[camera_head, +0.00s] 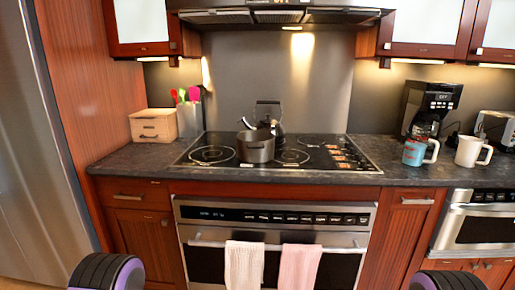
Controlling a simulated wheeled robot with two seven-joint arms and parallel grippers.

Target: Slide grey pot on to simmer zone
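The grey pot (256,150) stands on the black glass cooktop (330,167), in front of a black kettle (277,128). The pot sits between two white-ringed cooking zones, one on the left (212,154) and one on the right (292,157). It seems to overlap the near edge of the right ring. The kettle partly shows behind the pot. I cannot read which zone is marked simmer. Neither of my grippers is in view; only rounded black and purple parts of my arms show at the bottom corners.
An oven with a handle bar (335,248) and two towels (243,265) is below the cooktop. A wooden box (153,125) and utensil holder (190,118) stand left. A blue mug (414,152), white mug (468,151) and coffee maker (430,105) stand right. Counter (115,160) is clear at left front.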

